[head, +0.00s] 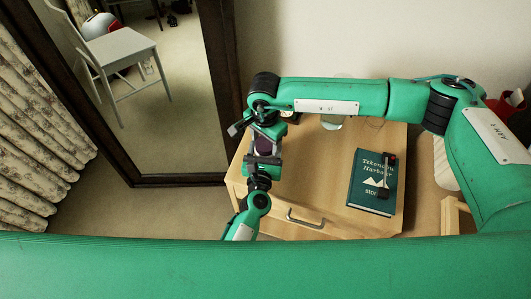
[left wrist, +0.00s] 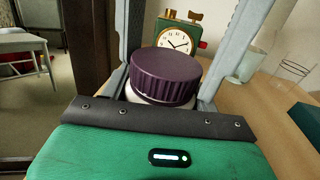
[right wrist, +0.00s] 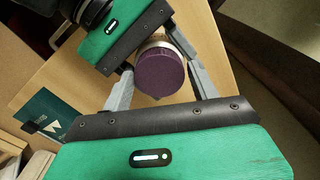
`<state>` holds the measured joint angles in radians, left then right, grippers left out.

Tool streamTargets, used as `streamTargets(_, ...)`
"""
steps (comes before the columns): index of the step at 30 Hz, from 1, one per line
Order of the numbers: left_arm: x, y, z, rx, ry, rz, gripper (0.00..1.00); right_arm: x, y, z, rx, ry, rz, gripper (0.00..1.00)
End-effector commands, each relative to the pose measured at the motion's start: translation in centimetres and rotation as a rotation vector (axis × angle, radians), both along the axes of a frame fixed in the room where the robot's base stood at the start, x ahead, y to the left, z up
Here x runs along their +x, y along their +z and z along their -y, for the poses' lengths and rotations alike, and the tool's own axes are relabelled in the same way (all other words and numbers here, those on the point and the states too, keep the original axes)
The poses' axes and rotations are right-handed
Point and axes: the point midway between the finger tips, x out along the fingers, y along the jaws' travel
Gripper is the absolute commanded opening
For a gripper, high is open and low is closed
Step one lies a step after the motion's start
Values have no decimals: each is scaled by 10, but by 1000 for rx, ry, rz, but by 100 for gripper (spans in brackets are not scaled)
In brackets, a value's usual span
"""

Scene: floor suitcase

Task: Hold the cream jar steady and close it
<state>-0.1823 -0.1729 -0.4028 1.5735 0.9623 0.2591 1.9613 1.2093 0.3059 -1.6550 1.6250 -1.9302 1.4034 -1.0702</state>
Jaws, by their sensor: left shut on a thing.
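The cream jar has a ridged purple lid (left wrist: 165,75) over a pale body (left wrist: 133,96). In the head view the jar (head: 267,145) stands between my two grippers, above the table's left part. My left gripper (head: 264,158) comes from below and is shut on the jar's body. My right gripper (head: 262,134) reaches in from above, its fingers spread on either side of the lid. In the right wrist view the lid (right wrist: 159,72) sits between the fingers, seen from above. The lid rests on the jar; how tightly it sits cannot be told.
A wooden table (head: 330,180) with a drawer handle carries a green book (head: 372,182) with a small dark object on it. A clock (left wrist: 178,42) and a clear glass (left wrist: 247,62) stand behind the jar. A framed mirror (head: 180,150) leans at the left.

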Motion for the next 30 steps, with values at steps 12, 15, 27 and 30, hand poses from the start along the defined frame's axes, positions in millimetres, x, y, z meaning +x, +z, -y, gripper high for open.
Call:
streamTargets(12, 0, 0, 1, 0, -1, 0, 0, 1, 1, 0, 2, -135, 1, 25)
streamTargets(15, 0, 0, 1, 0, -1, 0, 0, 1, 1, 0, 1, -230, 2, 25)
streamTargets(27, -1, 0, 1, 0, -2, -1, 0, 1, 1, 0, 2, -297, 3, 54)
streamTargets(30, 0, 0, 1, 0, -2, -1, 0, 1, 1, 0, 1, -297, 2, 74)
